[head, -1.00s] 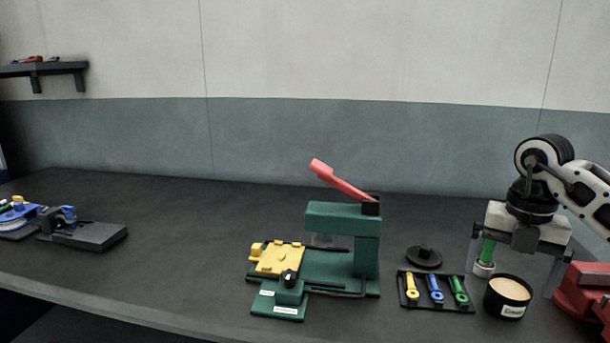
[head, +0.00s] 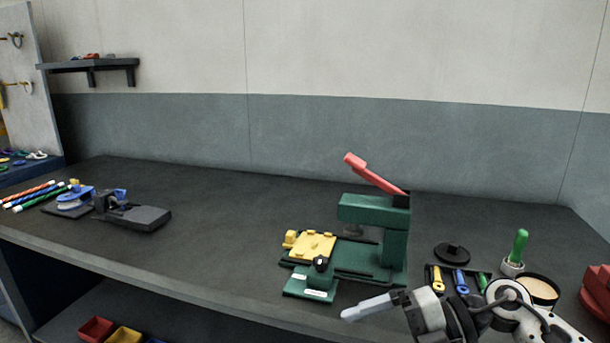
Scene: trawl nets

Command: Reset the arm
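My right arm comes in from the lower right. Its gripper (head: 368,307) points left over the front of the bench, before the green press. I see the fingers edge-on, one behind the other, so their gap is hidden. Nothing shows held at the fingertips. My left gripper is not in view. A green-handled tool (head: 519,245) stands upright in a small white cup (head: 512,268), apart from the gripper.
The green press (head: 395,245) with a red lever (head: 372,173) and yellow plate (head: 311,245) stands close behind the gripper. My arm partly covers the tool tray (head: 432,280) and the tub (head: 540,288).

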